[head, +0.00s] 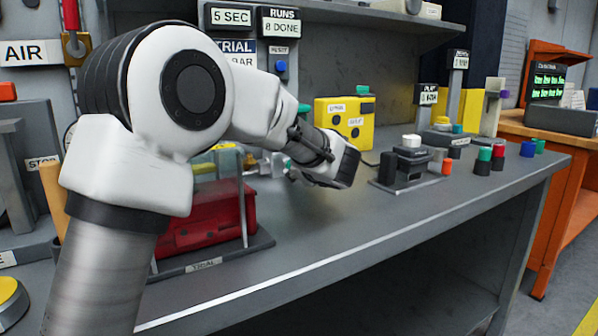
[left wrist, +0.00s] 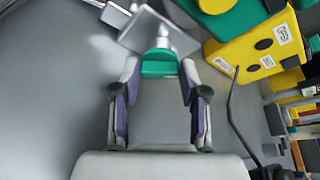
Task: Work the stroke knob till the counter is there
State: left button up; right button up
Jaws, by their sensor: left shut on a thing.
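My left gripper (head: 300,170) reaches in from the right side of a bench rig. In the left wrist view its two purple-lined fingers (left wrist: 160,88) are shut on a teal knob (left wrist: 160,64) on a pale stem. The teal knob (head: 288,165) is mostly hidden by the wrist and fingers in the head view. Silver fittings (head: 263,164) lie beside it, next to a red actuator body (head: 185,226) behind a clear guard. A plate reading "RUNS 8 DONE" (head: 281,22) is on the back panel. My right gripper is not in view.
A yellow box (head: 343,118) stands behind the gripper. A dark stand with a white top (head: 411,145) and several coloured caps sit to the right. The bench front (head: 330,225) is clear. An orange bench with a screen (head: 549,82) is at far right.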

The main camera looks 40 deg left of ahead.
pick_arm(q)
jog(key=o, duration=1.1)
jog(key=shift+o, duration=0.2)
